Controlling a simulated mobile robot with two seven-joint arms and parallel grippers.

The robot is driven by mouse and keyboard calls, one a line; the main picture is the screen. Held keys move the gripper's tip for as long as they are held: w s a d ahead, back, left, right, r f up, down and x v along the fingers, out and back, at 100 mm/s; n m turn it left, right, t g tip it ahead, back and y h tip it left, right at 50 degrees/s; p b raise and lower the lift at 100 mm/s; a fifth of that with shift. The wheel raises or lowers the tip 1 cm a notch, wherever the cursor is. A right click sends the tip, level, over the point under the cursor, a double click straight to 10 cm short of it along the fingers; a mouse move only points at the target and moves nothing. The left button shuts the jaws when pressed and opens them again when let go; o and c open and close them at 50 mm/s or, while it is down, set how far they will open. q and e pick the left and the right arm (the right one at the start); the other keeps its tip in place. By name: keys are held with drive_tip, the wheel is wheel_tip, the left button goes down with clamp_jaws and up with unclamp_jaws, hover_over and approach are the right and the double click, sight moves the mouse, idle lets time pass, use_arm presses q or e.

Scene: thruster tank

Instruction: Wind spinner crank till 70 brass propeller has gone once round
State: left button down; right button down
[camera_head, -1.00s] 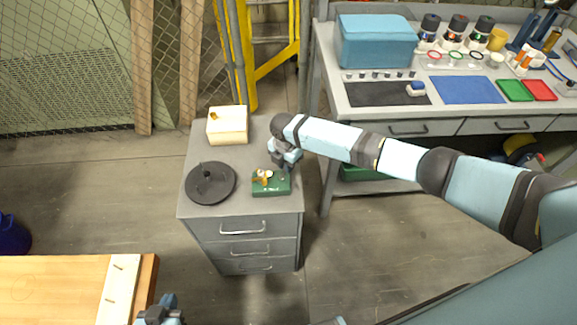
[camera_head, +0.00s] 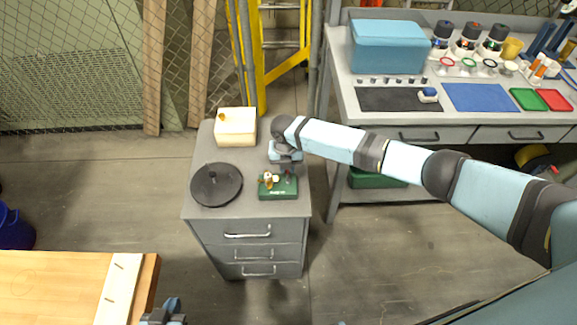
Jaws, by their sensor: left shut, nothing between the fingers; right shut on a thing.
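The spinner is a small green box (camera_head: 284,193) on top of the grey drawer cabinet, with a brass propeller (camera_head: 268,181) at its upper left. My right gripper (camera_head: 287,170) reaches down at the back right of the green box. It is shut on a small part there, which looks like the crank; the fingers and arm hide most of it. My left gripper (camera_head: 168,314) is at the bottom edge of the view, shut and empty, away from the spinner, and partly cut off.
A round black disc (camera_head: 216,185) with a central knob lies left of the spinner. A cream box (camera_head: 236,128) with a small brass piece stands behind it. A wooden table (camera_head: 60,285) is at the lower left. A workbench (camera_head: 400,120) with a blue case (camera_head: 388,48) stands at the right.

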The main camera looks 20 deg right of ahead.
idle(0.4)
drive_tip(key=c, duration=1.1)
unclamp_jaws()
drive_tip(key=shift+r, duration=0.1)
drive_tip(key=r, duration=1.3)
drive_tip(key=shift+a+r, duration=0.3)
drive_tip(key=shift+r, duration=0.05)
